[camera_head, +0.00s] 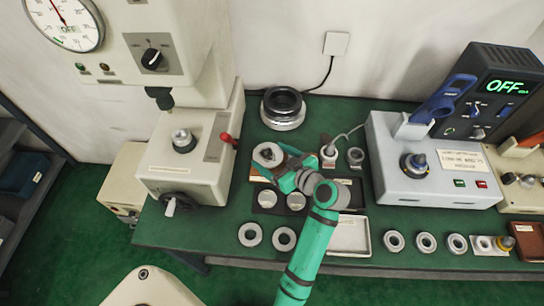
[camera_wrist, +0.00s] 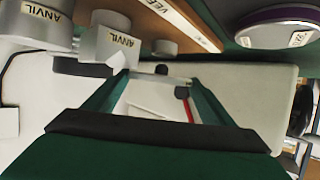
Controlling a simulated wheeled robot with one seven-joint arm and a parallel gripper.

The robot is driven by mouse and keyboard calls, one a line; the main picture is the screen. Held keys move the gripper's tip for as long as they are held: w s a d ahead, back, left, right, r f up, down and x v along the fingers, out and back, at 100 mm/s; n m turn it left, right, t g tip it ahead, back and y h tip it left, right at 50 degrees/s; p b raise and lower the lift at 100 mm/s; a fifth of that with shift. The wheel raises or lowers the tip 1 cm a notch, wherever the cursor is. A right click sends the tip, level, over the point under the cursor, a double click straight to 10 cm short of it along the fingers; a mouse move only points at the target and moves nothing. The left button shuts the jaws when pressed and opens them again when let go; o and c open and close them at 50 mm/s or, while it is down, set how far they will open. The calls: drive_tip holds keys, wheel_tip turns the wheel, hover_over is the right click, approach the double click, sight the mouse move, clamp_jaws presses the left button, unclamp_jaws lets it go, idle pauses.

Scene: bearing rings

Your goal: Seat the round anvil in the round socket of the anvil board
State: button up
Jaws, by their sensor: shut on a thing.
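A second ANVIL block (camera_wrist: 36,22) is farther left. A dark board (camera_head: 280,210), apparently the anvil board, lies below my gripper with two round silver faces. Its round socket cannot be made out.
A black-and-silver ring stack (camera_head: 283,112) is behind my gripper. A white tray (camera_head: 348,236) and several loose rings line the front. A grey machine (camera_head: 440,170) stands at the right.

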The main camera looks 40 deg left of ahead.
drive_tip(key=shift+f, duration=0.55)
idle(3.2)
drive_tip(key=shift+r, duration=0.6)
drive_tip(key=o, duration=1.7)
drive_tip(key=shift+c, duration=0.2)
drive_tip(key=shift+f, duration=0.1)
drive_tip(key=shift+d, duration=0.15)
drive_tip(key=v, duration=1)
drive_tip(key=shift+d+r, duration=0.25)
